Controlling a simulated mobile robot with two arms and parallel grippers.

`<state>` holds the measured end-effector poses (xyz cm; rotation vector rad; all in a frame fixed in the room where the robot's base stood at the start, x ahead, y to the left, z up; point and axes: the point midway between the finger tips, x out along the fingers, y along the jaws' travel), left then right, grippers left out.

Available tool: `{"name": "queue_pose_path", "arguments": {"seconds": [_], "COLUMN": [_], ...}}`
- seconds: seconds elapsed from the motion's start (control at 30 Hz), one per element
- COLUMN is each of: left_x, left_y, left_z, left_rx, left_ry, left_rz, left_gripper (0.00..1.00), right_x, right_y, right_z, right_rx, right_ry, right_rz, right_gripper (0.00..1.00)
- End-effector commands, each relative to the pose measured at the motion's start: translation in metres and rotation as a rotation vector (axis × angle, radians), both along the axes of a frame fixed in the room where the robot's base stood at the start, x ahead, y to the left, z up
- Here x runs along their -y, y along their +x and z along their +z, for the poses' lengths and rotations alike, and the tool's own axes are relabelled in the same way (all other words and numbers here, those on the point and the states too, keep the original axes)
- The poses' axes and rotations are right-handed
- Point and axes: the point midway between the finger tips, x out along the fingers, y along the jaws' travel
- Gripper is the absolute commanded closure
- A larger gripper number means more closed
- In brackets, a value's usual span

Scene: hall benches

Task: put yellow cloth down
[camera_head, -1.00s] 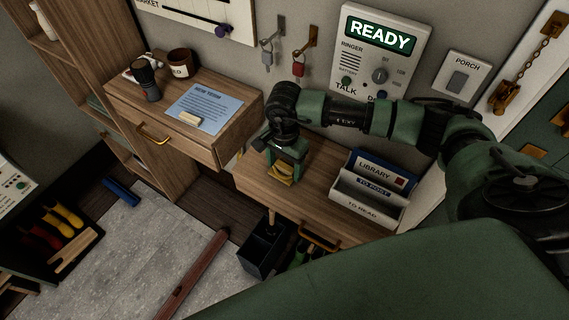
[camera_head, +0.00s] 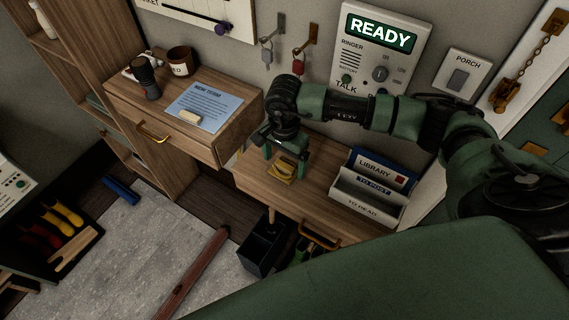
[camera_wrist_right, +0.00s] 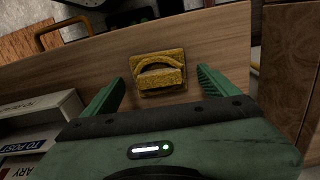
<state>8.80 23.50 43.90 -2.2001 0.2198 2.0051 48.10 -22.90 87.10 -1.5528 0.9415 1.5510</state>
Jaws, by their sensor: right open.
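The yellow cloth (camera_head: 283,168) lies on the lower wooden bench top (camera_head: 322,179), left of the letter rack. In the right wrist view the folded yellow cloth (camera_wrist_right: 159,74) rests flat on the wood, with a raised fold across its middle. My right gripper (camera_head: 284,160) is just over the cloth. Its fingers (camera_wrist_right: 160,84) are spread wide on either side of the cloth, with a gap to it on both sides. My left gripper is not in view.
A letter rack (camera_head: 369,193) stands on the bench to the right. A higher drawer unit (camera_head: 240,138) stands to the left, with a blue sheet (camera_head: 205,106), a brush (camera_head: 146,80) and a mug (camera_head: 180,62). A dark bin (camera_head: 262,246) stands below the bench's front edge.

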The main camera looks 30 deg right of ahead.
Motion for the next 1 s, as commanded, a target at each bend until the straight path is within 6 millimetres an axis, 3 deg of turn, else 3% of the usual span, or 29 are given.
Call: {"name": "queue_pose_path", "arguments": {"seconds": [0.17, 0.4, 1.0], "left_x": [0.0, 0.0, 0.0], "left_y": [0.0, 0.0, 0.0], "left_z": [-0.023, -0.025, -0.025], "left_rx": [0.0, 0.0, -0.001], "left_ry": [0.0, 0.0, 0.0], "left_rz": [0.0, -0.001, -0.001], "left_gripper": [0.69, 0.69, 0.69], "right_x": [0.003, 0.004, 0.004], "right_y": [0.0, -0.002, -0.002], "right_z": [0.028, 0.057, 0.06], "right_rx": [0.005, -0.001, -0.002], "right_ry": [-0.001, 0.0, -0.001], "right_rz": [0.001, 0.0, 0.0], "right_gripper": [0.11, 0.11, 0.11]}}
